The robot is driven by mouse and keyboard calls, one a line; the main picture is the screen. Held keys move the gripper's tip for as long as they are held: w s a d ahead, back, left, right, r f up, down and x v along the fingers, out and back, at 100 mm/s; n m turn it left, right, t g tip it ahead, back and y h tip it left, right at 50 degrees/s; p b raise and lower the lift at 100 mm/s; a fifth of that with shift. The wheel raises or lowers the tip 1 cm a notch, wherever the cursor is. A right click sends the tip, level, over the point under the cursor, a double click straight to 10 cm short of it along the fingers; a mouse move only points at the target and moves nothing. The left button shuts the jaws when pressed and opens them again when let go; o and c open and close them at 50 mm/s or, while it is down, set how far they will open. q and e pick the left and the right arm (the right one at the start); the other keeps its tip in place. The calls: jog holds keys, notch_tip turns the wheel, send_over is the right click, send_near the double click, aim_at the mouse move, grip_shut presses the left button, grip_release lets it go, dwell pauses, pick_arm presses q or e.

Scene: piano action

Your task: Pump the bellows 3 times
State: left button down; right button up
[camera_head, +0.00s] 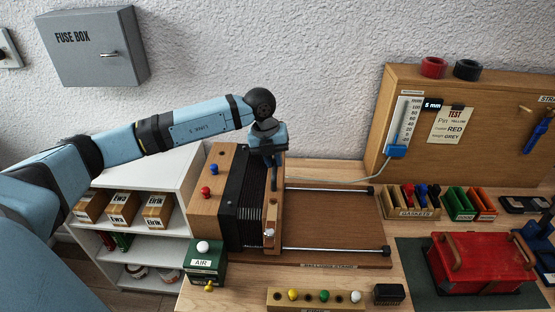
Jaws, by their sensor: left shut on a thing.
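The bellows (243,199) stand on the bellows stand (335,220), with black pleats between a fixed wooden box (213,195) on the left and a narrow wooden end board (271,222) on the right. The pleats look largely pushed together, near the left end of the stand's two metal rails (330,250). My left gripper (271,180) comes down from above at the far end of the end board and is shut on it. The arm hides none of the near half of the bellows. My right gripper is not in view.
The rails right of the end board are clear. A green AIR box (205,262) stands at the front left, and a wooden block with coloured knobs (315,298) lies in front. A wooden gauge panel (460,110) stands behind, and a red case (480,262) is at right.

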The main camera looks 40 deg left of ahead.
pick_arm(q)
jog(key=shift+s+a, duration=0.15)
jog(key=shift+a, duration=0.1)
jog(key=c, duration=1.3)
grip_release()
jog(key=shift+c, duration=0.2)
jog(key=shift+o, duration=1.2)
jog(key=shift+s+a, duration=0.1)
jog(key=shift+a, duration=0.05)
jog(key=shift+r, duration=0.3)
notch_tip(320, 180, up, 13)
jog(key=s+a+b, duration=0.1)
jog(key=a, duration=0.1)
jog(key=shift+s+a, duration=0.15)
jog(key=shift+s, duration=0.05)
jog(key=shift+s+f, duration=0.1)
